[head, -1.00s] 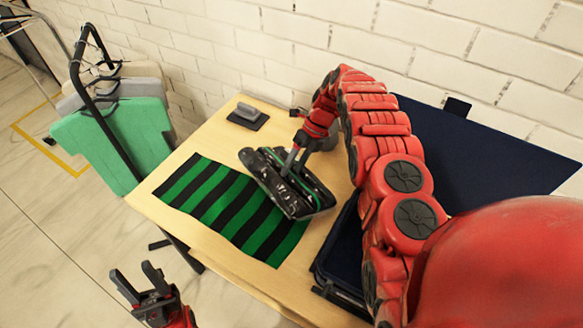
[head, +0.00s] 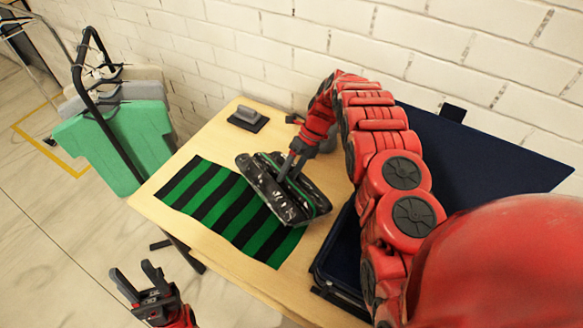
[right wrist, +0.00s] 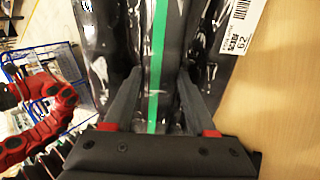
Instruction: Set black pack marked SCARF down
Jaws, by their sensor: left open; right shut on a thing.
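The black pack (head: 300,208) is glossy, with a green stripe, and is tilted in the head view. It overlaps the right part of a green and black striped cloth (head: 228,207) on the table. My right gripper (head: 288,172) is shut on the pack; the right wrist view shows both fingers against the pack (right wrist: 155,60), with the green stripe between them. A white label with a barcode (right wrist: 238,28) shows on its right side there. I cannot read the word SCARF. Whether the pack touches the cloth is unclear. My left gripper (head: 140,285) is open and empty, off the table's front left.
The wooden table (head: 190,262) stands against a white brick wall. A grey block on a black base (head: 248,118) sits at its back left. A dark blue case (head: 485,160) lies open at right. A rack with a green shirt (head: 120,145) stands left.

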